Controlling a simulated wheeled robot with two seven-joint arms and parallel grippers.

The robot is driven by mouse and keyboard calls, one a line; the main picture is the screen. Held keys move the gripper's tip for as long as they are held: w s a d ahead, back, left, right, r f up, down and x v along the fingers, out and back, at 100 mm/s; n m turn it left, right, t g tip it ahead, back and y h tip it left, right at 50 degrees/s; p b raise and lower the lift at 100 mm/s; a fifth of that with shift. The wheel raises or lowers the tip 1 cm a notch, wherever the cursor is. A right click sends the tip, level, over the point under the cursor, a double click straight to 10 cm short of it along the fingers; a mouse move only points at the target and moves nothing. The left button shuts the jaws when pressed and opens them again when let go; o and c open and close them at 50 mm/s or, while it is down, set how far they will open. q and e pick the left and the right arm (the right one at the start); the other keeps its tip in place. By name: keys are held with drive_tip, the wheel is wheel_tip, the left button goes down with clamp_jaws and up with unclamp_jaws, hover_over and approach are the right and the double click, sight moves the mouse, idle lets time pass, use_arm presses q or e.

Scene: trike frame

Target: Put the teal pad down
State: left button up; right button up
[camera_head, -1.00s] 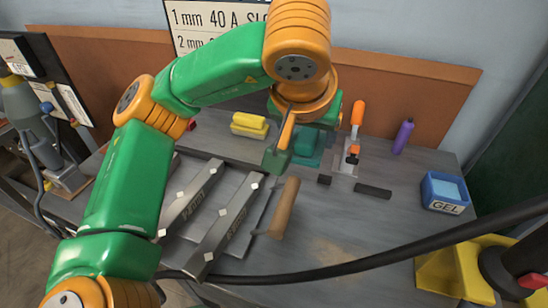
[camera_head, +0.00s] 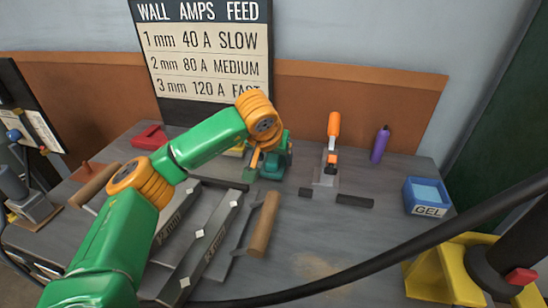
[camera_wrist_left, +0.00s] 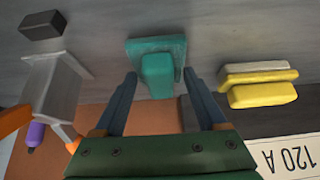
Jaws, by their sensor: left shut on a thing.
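The teal pad is a flat teal base with a block-shaped grip; it shows in the middle of the left wrist view (camera_wrist_left: 157,75) and at the back middle of the table in the head view (camera_head: 279,164). My left gripper (camera_head: 262,165) is at the pad, with its fingers on either side of the grip in the left wrist view (camera_wrist_left: 160,80), and is shut on it. The pad's base faces the grey table (camera_head: 320,235); whether it touches the tabletop cannot be told. My right gripper is not in view.
Metal bars (camera_head: 205,240) and a wooden-handled tool (camera_head: 263,224) lie in front. A blue GEL box (camera_head: 426,198) stands far right.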

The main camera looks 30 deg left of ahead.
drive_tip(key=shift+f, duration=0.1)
use_arm(q)
drive_tip(key=o, duration=1.3)
drive_tip(key=shift+f, duration=0.15)
drive_tip(key=shift+r, duration=0.25)
drive_tip(key=p+v, duration=0.1)
drive_tip(key=v, duration=1.1)
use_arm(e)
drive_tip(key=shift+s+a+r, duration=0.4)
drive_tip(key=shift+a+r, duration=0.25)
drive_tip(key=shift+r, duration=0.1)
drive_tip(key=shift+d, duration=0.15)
